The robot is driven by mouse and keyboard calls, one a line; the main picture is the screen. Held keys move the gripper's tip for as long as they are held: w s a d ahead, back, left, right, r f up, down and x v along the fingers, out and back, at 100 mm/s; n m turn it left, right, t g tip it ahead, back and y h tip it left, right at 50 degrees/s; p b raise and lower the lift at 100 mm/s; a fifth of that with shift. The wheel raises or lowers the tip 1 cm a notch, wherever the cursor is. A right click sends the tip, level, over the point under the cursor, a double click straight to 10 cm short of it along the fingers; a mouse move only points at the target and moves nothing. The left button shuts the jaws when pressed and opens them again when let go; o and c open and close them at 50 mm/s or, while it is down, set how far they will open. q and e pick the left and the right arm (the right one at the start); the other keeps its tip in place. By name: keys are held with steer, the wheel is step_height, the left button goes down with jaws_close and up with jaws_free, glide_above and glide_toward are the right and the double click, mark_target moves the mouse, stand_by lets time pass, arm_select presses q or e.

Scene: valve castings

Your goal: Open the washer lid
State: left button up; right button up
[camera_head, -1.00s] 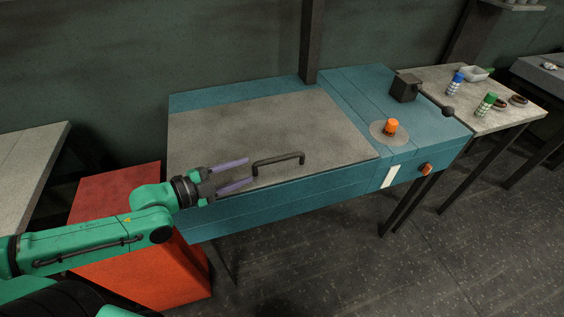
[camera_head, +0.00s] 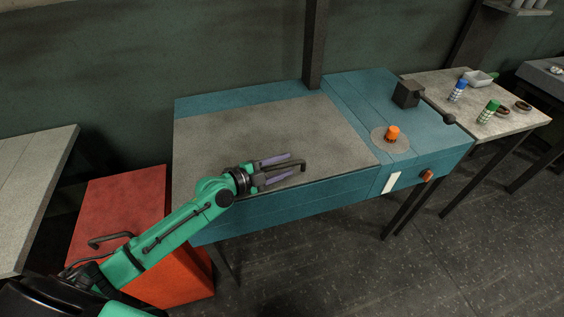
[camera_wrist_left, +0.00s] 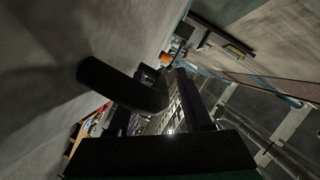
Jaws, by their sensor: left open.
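The washer (camera_head: 315,194) is a blue-green cabinet with a grey flat lid (camera_head: 262,130), which lies shut on top. A dark bar handle (camera_head: 299,164) stands at the lid's front edge. My left gripper (camera_head: 282,169) is open at the handle, its two purple fingers on either side of the bar in the head view. In the left wrist view the dark curved handle (camera_wrist_left: 120,84) reaches in close before the fingers. I cannot tell whether they touch it. My right gripper is not in view.
A red cabinet (camera_head: 121,205) with a dark handle stands left of the washer. An orange button (camera_head: 392,133) and a black box (camera_head: 408,93) sit on the washer's right top. A side table (camera_head: 485,95) holds bottles and rings at the right.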

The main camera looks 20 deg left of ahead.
arm_select(q)
steer(key=shift+a, duration=0.1)
jaws_close()
stand_by(1.3)
